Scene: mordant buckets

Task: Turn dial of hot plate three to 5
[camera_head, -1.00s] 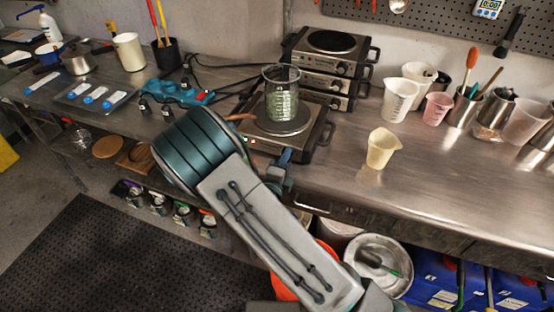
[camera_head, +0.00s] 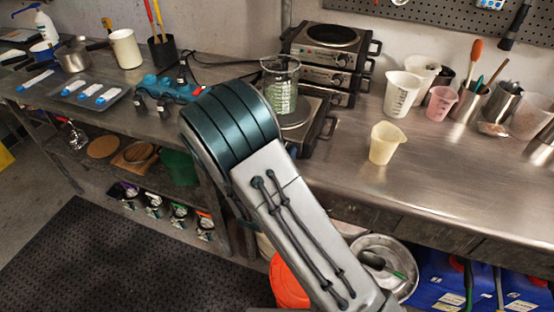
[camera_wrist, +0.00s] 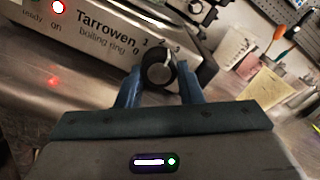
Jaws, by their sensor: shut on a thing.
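In the wrist view, the dial (camera_wrist: 158,72) of a hot plate is a round black knob with a pale face. My gripper (camera_wrist: 160,80) has its blue fingers on either side of the dial and is shut on it. The hot plate's front panel (camera_wrist: 90,32) reads "Tarrowen boiling ring", and its left red lamp is lit. Numbers 1, 2 and 3 show above the dial; the pointer setting is unclear. In the head view, this hot plate (camera_head: 318,132) carries a clear beaker (camera_head: 282,85). My arm hides its front and my gripper there.
Stacked hot plates (camera_head: 325,55) stand behind. A pale yellow beaker (camera_head: 385,143) stands on the bench to the right, with white jugs (camera_head: 402,95) and a pink cup (camera_head: 441,103) beyond it. The bench front (camera_head: 430,190) at right is clear.

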